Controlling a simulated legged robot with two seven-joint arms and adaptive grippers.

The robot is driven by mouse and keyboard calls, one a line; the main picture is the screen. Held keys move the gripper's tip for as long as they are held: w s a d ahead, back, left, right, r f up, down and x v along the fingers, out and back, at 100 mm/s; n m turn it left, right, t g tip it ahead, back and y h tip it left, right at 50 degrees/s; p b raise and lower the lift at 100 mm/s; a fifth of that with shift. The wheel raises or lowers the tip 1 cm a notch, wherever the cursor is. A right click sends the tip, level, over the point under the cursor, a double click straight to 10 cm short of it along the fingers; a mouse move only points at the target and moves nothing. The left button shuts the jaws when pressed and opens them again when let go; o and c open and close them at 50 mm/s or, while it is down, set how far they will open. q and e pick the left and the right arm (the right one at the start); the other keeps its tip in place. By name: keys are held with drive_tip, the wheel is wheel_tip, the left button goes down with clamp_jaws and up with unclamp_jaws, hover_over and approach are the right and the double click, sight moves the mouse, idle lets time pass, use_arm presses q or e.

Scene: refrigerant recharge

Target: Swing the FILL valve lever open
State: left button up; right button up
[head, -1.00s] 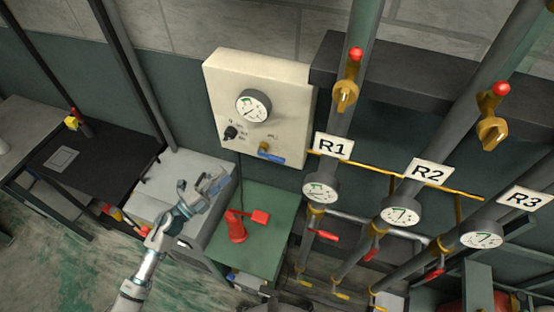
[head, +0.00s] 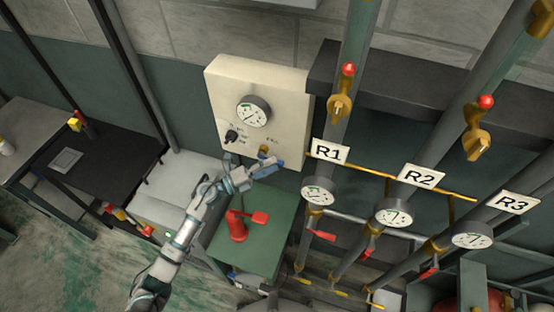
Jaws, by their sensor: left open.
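The FILL valve is on the cream panel (head: 285,110), with a brass body (head: 264,150) at the panel's lower right. Its blue lever (head: 270,167) is just below the brass body and points to the lower right. My left gripper (head: 250,175) is open at the lever, its fingers overlapping the lever in the picture. I cannot tell whether they touch it or are around it. The fingers hide part of the lever. My right gripper is not in view.
A round gauge (head: 253,111) and a black knob (head: 232,136) are on the panel. A red tool (head: 238,226) stands on the green table (head: 265,240) below. Pipes with gauges and red-handled valves, labelled R1 (head: 330,152), R2 and R3, rise at right.

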use_arm(q)
drive_tip(key=shift+x, duration=1.35)
clamp_jaws()
drive_tip(key=shift+a+f, duration=0.1)
drive_tip(key=shift+f, duration=0.05)
